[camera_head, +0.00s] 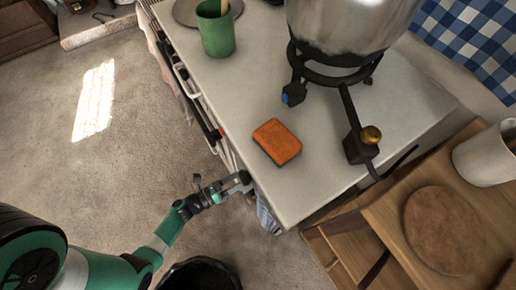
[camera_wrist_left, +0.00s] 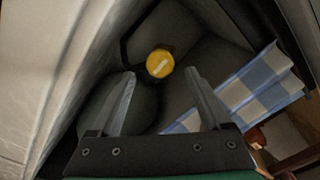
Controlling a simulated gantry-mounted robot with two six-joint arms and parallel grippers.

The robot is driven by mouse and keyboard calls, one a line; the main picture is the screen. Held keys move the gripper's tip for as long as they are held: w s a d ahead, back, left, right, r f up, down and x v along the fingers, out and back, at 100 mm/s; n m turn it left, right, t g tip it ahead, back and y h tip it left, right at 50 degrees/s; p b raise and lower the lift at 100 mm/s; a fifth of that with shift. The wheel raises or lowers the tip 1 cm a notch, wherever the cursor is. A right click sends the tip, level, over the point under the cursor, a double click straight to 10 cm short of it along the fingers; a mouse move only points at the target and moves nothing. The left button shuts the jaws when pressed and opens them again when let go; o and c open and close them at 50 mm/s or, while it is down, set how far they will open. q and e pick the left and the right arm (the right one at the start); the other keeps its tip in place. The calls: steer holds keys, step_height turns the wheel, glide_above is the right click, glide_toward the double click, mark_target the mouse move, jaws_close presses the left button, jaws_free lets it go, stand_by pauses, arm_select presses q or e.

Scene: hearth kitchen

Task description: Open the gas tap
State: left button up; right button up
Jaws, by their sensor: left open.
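A round yellow knob (camera_wrist_left: 160,63) with a pale bar across its face shows in the left wrist view, on dark grey rounded equipment under the counter. It looks like the gas tap. My left gripper (camera_wrist_left: 160,76) is open and empty, its fingers to either side of the knob's line and apparently short of it. In the head view, my left gripper (camera_head: 242,182) is at the counter's front edge, and the yellow knob is hidden there. A brass knob (camera_head: 371,135) sits on a dark block by the burner on the counter. My right gripper is not in view.
The pale counter (camera_head: 325,180) carries an orange sponge (camera_head: 277,141), a green cup (camera_head: 215,30) and a large metal pot (camera_head: 350,22) on a burner stand. A blue checked cloth (camera_wrist_left: 250,88) hangs right of the knob. A black bin (camera_head: 200,275) stands on the floor.

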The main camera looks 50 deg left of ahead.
arm_select(q)
steer(key=w, duration=0.2)
steer(key=w+b, duration=0.1)
steer(key=w, duration=0.3)
steer(key=shift+d, duration=0.35)
steer(key=shift+c, duration=0.3)
jaws_close()
